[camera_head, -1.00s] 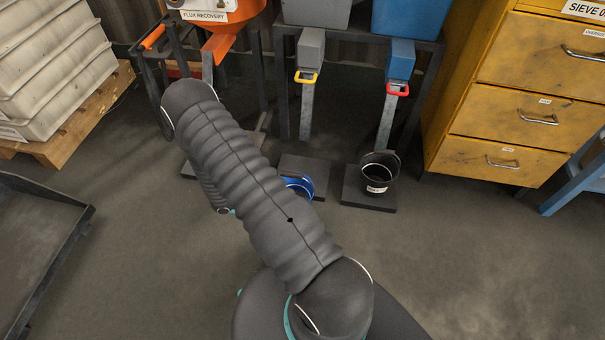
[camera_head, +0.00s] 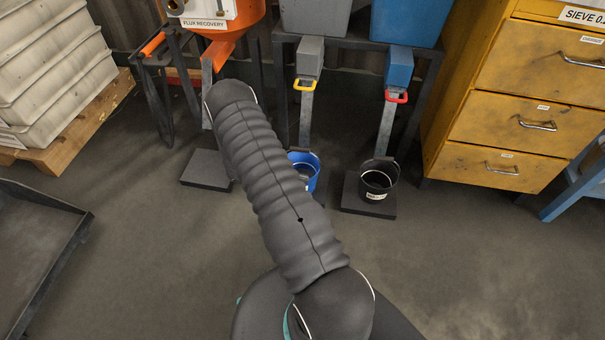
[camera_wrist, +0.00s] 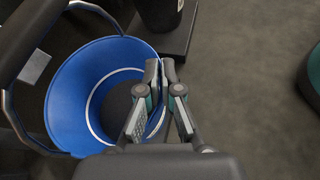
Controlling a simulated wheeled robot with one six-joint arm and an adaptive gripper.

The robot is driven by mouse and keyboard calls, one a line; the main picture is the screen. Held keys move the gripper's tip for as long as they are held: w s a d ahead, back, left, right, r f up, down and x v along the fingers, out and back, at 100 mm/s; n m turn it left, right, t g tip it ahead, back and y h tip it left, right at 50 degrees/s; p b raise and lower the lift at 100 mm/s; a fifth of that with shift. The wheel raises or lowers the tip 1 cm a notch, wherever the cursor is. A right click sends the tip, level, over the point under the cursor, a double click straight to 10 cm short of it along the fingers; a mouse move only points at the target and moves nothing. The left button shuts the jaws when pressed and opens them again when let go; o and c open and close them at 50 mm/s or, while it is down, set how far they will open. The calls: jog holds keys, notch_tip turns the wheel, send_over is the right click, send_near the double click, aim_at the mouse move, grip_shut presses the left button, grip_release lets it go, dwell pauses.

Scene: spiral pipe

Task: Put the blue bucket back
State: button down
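The blue bucket (camera_head: 308,180) shows in the head view at the dark low pad under the yellow-handled grey chute (camera_head: 305,110); my arm partly covers it. I cannot tell whether it rests on the pad or hangs just above. In the wrist view the bucket (camera_wrist: 85,55) fills the left half, open top towards me, and looks empty. My gripper (camera_wrist: 161,72) has its fingertips close together at the bucket's right rim, one finger inside and one outside, shut on the rim. In the head view my arm hides the gripper.
A black bucket (camera_head: 378,180) stands on a pad (camera_head: 368,207) to the right, under the red-handled chute (camera_head: 396,95). An empty pad (camera_head: 206,170) lies left, below the orange hopper (camera_head: 230,47). A yellow drawer cabinet (camera_head: 500,135) stands right. The front floor is clear.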

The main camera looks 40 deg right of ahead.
jog(key=shift+w+d+f, duration=0.35)
jog(key=shift+w+d, duration=0.25)
jog(key=shift+d, duration=0.1)
jog(key=shift+w+d+f, duration=0.35)
jog(key=shift+w+d, duration=0.25)
jog(key=shift+d, duration=0.1)
jog(key=c, duration=1.3)
grip_release()
